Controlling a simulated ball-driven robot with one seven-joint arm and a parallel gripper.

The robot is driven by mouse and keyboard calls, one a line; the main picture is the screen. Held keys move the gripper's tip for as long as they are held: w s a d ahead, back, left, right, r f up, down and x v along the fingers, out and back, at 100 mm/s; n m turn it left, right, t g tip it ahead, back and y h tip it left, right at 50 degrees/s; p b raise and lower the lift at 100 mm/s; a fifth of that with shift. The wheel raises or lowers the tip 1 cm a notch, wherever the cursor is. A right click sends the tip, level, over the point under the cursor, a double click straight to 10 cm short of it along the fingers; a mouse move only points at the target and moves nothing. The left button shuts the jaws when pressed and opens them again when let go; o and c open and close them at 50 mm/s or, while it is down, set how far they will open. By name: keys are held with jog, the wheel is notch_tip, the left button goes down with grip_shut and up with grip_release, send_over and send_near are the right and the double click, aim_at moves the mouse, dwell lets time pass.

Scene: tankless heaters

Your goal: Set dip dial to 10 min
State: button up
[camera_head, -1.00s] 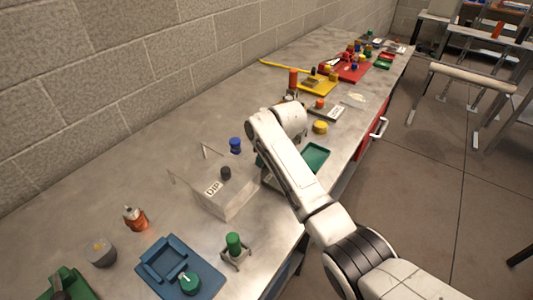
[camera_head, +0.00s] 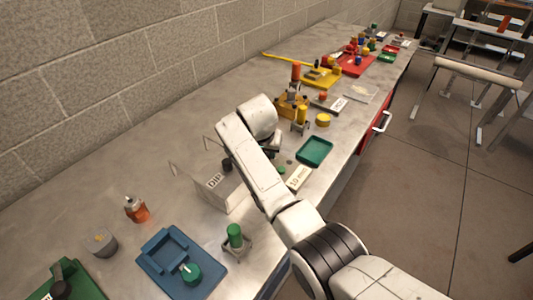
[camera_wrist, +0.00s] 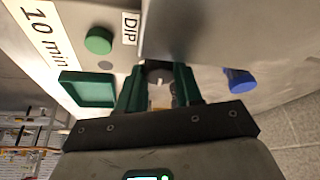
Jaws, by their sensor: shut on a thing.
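The pale box with the DIP label (camera_head: 215,181) stands on the bench in the head view. A dark knob (camera_head: 227,165) shows at its top, beside my arm. The 10 min label (camera_head: 298,178) lies to its right; it also shows in the wrist view (camera_wrist: 45,42), near a round green button (camera_wrist: 97,40). The DIP label also shows in the wrist view (camera_wrist: 130,28). My gripper (camera_wrist: 158,76) has dark green fingers close together beside a grey block, shut on a small dark piece that looks like the dial. The grip is partly hidden, and my arm hides the gripper in the head view.
A green tray (camera_head: 314,151) is right of the 10 min label. A blue knob-like piece (camera_wrist: 238,80) is right of my fingers. A green cylinder on a stand (camera_head: 235,238), a blue tray (camera_head: 160,262) and an orange bottle (camera_head: 136,209) are in front. The wall bounds the back.

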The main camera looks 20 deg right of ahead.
jog(key=shift+m+b, duration=0.3)
jog(key=shift+m, duration=0.3)
jog(key=o, duration=1)
jog(key=shift+g, duration=0.3)
jog(key=shift+o, duration=0.2)
jog(key=shift+a+r, duration=0.1)
jog(key=shift+r, duration=0.05)
jog(key=b+v, duration=0.1)
jog(key=v, duration=0.9)
jog(key=shift+a+r, duration=0.2)
jog(key=shift+a, duration=0.05)
jog(key=shift+s, duration=0.1)
